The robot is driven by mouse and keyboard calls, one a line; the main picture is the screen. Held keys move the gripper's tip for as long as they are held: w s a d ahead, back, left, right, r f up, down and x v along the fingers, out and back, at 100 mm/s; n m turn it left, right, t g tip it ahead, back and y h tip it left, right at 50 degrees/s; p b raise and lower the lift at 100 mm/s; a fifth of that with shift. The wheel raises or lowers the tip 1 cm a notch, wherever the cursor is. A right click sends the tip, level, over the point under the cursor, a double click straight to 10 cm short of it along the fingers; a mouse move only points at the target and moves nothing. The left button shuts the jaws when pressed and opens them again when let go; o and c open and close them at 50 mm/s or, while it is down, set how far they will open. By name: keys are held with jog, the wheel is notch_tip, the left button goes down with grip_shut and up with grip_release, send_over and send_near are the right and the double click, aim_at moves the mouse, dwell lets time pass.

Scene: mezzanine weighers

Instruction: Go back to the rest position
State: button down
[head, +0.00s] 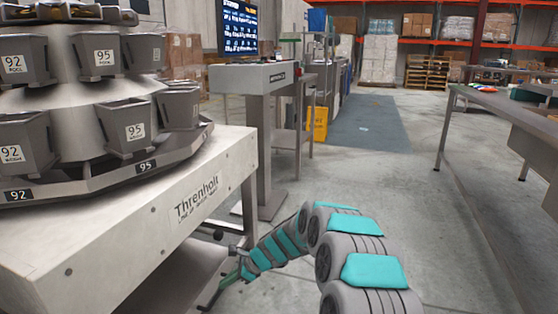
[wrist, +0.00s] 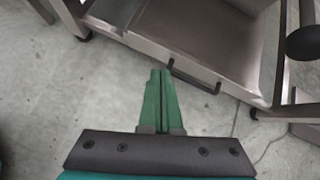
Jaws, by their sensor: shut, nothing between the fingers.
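My gripper (wrist: 157,74) shows in the wrist view with its two green fingers side by side, shut and empty. It points over bare grey floor toward a metal frame with a dark bar handle (wrist: 194,76). In the head view my grey and teal arm reaches forward and down to the left. My gripper (head: 208,304) is low beside the Threnholt weigher (head: 150,215), near its lower edge. The fingertips look small there, and I cannot tell whether they touch anything.
Weigh buckets (head: 128,127) ring the machine at left. A metal stand (head: 268,150) with a screen (head: 238,27) stands ahead. A yellow bin (head: 317,124) is beyond it. A long table (head: 500,105) is at right. The floor between (head: 400,200) is clear.

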jog(key=s+d+r+n+g+h+p, duration=0.1)
jog(key=s+d+r+n, duration=0.4)
jog(key=s+r, duration=0.4)
jog(key=s+d+r+n+g+h, duration=0.15)
jog(key=s+d+r+n, duration=0.4)
jog(key=s, duration=0.55)
jog(key=s+d+r+n+h+p, duration=0.1)
jog(key=s+d+r+n+h, duration=0.1)
jog(key=s+d, duration=0.8)
jog(key=s+d+r+n+h+p, duration=0.1)
jog(key=s+d+n+h, duration=0.3)
jog(key=s+d, duration=0.7)
jog(key=s+r+n+g, duration=0.1)
jog(key=s, duration=0.4)
jog(key=shift+r, duration=0.2)
jog(key=shift+s, duration=0.1)
